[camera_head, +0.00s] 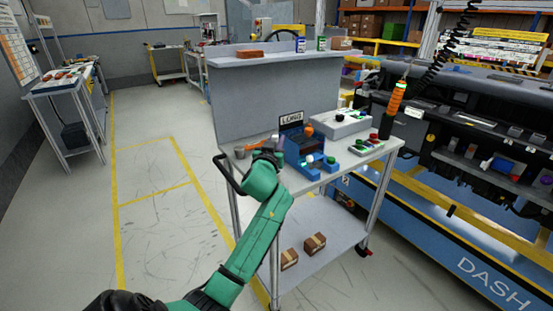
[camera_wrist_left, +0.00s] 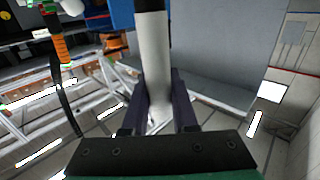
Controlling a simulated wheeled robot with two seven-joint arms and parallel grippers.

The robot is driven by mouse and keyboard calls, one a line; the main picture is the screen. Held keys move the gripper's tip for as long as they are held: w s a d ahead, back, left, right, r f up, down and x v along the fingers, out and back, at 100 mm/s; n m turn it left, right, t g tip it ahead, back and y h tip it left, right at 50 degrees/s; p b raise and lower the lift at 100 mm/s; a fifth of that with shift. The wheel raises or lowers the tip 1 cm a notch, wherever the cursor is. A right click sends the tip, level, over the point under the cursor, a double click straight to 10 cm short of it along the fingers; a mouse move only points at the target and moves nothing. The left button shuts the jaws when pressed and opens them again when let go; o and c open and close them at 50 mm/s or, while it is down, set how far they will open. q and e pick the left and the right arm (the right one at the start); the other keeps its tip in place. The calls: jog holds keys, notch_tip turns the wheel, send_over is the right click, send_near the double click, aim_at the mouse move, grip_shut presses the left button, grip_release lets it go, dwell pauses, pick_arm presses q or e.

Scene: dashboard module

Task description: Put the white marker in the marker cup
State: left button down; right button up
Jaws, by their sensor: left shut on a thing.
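My left gripper (camera_head: 266,157) is at the front left part of the cart's top, beside the blue and dark module (camera_head: 293,140) with a lettered sign. In the left wrist view, its two dark fingers (camera_wrist_left: 159,98) are shut on the white marker (camera_wrist_left: 153,55), a pale cylinder running up out of the frame with a dark band near the top. In the head view I cannot make out the marker, and I cannot tell which thing is the marker cup. My right gripper is not in view.
The cart (camera_head: 376,153) also bears a light grey box (camera_head: 342,124) and a small button panel (camera_head: 367,146). A raised shelf (camera_head: 280,57) stands behind. Two cardboard boxes (camera_head: 315,243) sit on the lower shelf.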

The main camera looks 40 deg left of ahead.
pick_arm(q)
notch_tip(320, 180, down, 5)
jog(key=shift+f+b, duration=0.15)
jog(key=shift+b, duration=0.35)
jog(key=c, duration=0.7)
grip_release()
